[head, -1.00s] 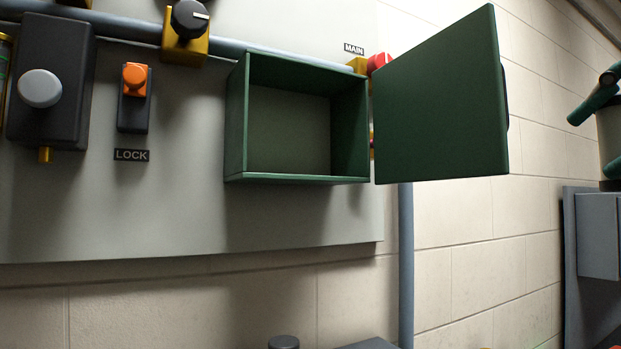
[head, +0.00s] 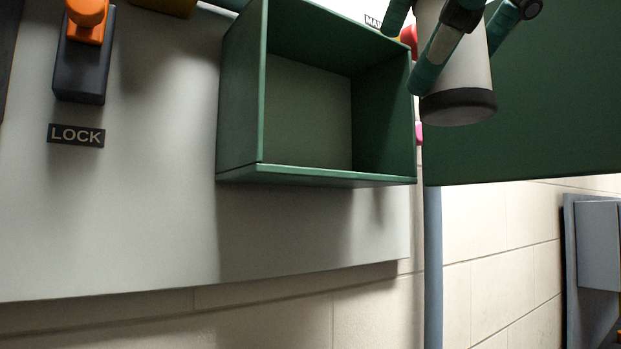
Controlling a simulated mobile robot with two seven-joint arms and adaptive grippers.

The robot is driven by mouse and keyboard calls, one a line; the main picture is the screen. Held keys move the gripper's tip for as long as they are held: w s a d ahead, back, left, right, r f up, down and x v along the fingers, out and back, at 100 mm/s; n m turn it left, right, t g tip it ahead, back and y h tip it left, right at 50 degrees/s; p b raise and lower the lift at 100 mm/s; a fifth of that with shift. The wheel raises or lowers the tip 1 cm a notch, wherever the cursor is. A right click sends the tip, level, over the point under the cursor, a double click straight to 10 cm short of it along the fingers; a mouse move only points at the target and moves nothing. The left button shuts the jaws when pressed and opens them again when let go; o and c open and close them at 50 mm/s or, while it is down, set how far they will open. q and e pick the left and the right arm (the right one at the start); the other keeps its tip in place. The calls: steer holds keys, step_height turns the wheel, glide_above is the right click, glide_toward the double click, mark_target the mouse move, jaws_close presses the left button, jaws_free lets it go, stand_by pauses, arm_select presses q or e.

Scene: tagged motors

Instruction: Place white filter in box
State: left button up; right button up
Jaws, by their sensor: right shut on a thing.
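The white filter (head: 456,75) is a white cylinder with a black end cap, upright at the upper right in the head view. My right gripper (head: 462,45) is shut on it, with teal fingers on both sides. They are in front of the open door and just right of the box opening. The green box (head: 238,105) is on the grey wall panel, open at the front, and looks empty inside. Its green door (head: 560,110) is swung open to the right. My left gripper is not in view.
The orange lock switch (head: 85,20) and its LOCK label (head: 76,136) are on the panel left of the box. A red knob (head: 409,38) is partly hidden behind the gripper. A grey pipe (head: 433,265) runs down below the door.

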steer(key=w+a+p, duration=0.1)
steer(key=w+p, duration=0.1)
steer(key=w, duration=0.3)
steer(key=w+a+p, duration=0.2)
steer(key=w, duration=0.3)
steer(key=w+a+p, duration=0.1)
steer(key=w+p, duration=0.2)
steer(key=w, duration=0.3)
steer(key=shift+a+r, duration=0.15)
steer(key=shift+r, duration=0.1)
steer(key=shift+w+a+f, duration=0.25)
steer(key=shift+w+f, duration=0.45)
steer(key=shift+f, duration=0.4)
steer(key=shift+s+d+r, duration=0.1)
steer(key=shift+s+d, duration=0.05)
steer(key=shift+s, duration=0.25)
steer(key=o, duration=1.2)
steer(key=shift+w+f, duration=0.2)
